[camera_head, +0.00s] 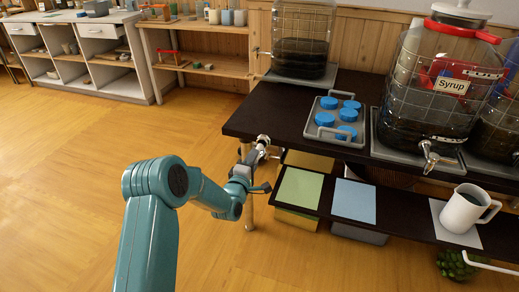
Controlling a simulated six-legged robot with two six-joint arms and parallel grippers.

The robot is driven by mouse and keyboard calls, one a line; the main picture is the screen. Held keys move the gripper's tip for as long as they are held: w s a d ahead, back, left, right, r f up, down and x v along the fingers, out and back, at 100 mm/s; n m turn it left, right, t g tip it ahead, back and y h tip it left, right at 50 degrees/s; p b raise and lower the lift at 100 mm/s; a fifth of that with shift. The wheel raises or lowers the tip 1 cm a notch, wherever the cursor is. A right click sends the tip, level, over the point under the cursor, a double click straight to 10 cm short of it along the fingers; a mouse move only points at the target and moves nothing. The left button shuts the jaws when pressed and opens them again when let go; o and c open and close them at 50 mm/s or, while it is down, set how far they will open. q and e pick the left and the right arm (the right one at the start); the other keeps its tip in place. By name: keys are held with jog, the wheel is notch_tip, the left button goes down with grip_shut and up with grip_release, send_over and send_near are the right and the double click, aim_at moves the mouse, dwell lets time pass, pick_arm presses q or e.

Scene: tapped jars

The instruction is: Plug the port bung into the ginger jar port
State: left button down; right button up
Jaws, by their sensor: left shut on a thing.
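My left gripper (256,158) is at the near left corner of the dark table and is shut on a small pale, metallic-looking piece (263,140), probably the port bung. The fingers hide part of it. A clear jar with dark liquid (303,40) stands at the back of the table, apart from the gripper. A large jar labelled Syrup (440,85) has a red collar and a metal tap (428,155). Another dark-filled jar (502,125) is cut by the right edge. I cannot tell which is the ginger jar, and its port is not discernible. My right gripper is not in view.
A grey tray (314,130) with several blue caps sits between the jars. A lower shelf holds a green sheet (299,190), a blue sheet (354,201) and a white mug (464,209). The floor (95,170) at left is clear; shelving (150,70) stands behind.

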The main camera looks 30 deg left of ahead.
pick_arm(q)
jog(key=b+v, duration=0.1)
jog(key=v, duration=0.5)
dwell(0.3)
jog(key=shift+s+d, duration=0.1)
